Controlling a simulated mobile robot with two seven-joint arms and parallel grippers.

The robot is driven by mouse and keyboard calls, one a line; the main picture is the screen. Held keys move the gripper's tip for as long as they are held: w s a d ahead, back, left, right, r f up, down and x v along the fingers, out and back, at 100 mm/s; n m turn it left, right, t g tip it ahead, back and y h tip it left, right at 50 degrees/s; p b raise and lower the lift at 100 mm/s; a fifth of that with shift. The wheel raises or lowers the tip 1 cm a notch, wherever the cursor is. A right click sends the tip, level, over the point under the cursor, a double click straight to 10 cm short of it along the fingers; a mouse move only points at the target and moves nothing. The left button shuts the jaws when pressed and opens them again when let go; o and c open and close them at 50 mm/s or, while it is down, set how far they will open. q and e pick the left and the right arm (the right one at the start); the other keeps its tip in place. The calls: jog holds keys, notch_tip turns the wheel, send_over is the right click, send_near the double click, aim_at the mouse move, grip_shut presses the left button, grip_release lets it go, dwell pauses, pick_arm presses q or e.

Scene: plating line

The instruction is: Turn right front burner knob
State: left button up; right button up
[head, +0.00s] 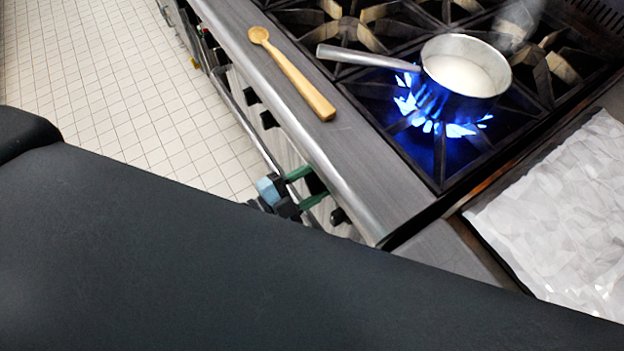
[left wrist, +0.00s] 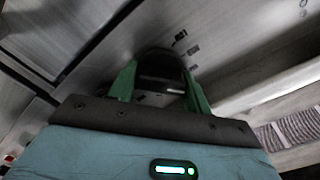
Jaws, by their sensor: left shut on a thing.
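A black burner knob (left wrist: 162,72) sits on the stove's metal front panel. My left gripper (left wrist: 160,82) has its two green fingers on either side of the knob, shut on it. In the head view my left gripper (head: 313,184) is at the stove front, below the front ledge, and the knob there is partly hidden by the fingers. The right front burner (head: 440,155) burns with a blue flame under a metal saucepan (head: 462,98) holding white liquid. My right gripper does not show.
A wooden spoon (head: 294,75) lies on the steel front ledge (head: 350,150). A crumpled white sheet (head: 565,215) lies right of the burners. Other knobs and a rail (head: 255,125) run along the stove front. Tiled floor (head: 100,80) is clear at left.

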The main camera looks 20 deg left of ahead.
pick_arm(q)
jog(key=m, duration=0.3)
jog(key=shift+f+m, duration=0.1)
jog(key=shift+m, duration=0.3)
jog(key=m, duration=0.3)
jog(key=shift+f+b, duration=0.1)
jog(key=shift+b, duration=0.2)
jog(key=shift+m, duration=0.8)
jog(key=o, duration=0.9)
jog(key=shift+s, duration=0.1)
